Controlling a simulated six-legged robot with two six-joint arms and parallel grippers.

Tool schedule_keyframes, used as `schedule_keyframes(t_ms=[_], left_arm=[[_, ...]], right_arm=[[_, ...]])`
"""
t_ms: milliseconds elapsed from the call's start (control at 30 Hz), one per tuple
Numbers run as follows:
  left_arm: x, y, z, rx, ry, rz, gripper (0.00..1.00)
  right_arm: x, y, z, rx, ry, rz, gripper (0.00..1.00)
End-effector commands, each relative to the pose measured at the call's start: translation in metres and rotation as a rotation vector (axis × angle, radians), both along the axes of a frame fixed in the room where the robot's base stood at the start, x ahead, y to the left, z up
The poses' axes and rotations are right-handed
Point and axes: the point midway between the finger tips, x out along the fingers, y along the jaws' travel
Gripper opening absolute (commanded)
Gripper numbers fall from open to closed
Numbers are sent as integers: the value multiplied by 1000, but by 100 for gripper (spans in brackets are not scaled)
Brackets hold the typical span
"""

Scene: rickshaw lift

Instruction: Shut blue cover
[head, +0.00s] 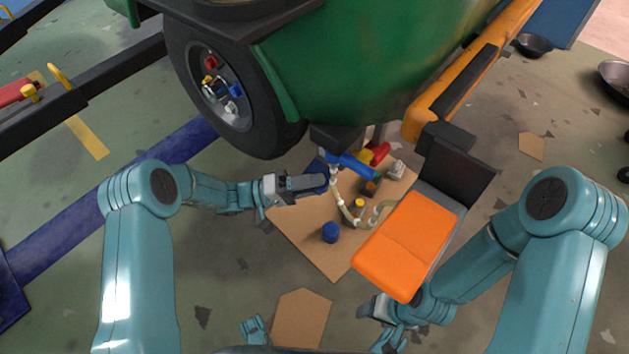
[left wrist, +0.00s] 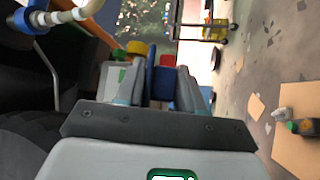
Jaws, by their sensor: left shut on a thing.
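A dark blue flat piece, seemingly the blue cover (head: 316,168), is at the tip of my left gripper (head: 312,183) in the head view, under the green body. In the left wrist view the blue piece (left wrist: 151,72) stands edge-on between the fingers of my left gripper (left wrist: 160,88), which is shut on it. A yellow part (left wrist: 137,47) and a red part (left wrist: 167,60) show just beyond. My right gripper (head: 382,312) is low in the head view beside the orange pad, partly hidden; its jaws cannot be made out.
The green rickshaw body (head: 340,70) and its black wheel (head: 225,90) hang over the work spot. A brown cardboard sheet (head: 300,235) lies below with a blue round cap (head: 330,232) in view over it. An orange pad (head: 405,245) blocks the right side.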

Motion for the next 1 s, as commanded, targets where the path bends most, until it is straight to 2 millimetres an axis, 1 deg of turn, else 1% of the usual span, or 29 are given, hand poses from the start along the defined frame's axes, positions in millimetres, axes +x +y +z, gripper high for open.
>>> schedule_keyframes(t_ms=[33,200,500,700,1000], left_arm=[[-1,1,4,13,22,2,0],[-3,3,12,80,112,3,0],[-6,5,22,209,292,4,0],[-7,6,26,274,381,3,0],[-8,6,28,321,446,3,0]], right_arm=[[-1,1,7,0,2,4,64],[-4,4,24,3,7,17,64],[-9,9,48,7,16,36,64],[-9,8,59,6,15,35,64],[-9,8,65,6,15,33,64]])
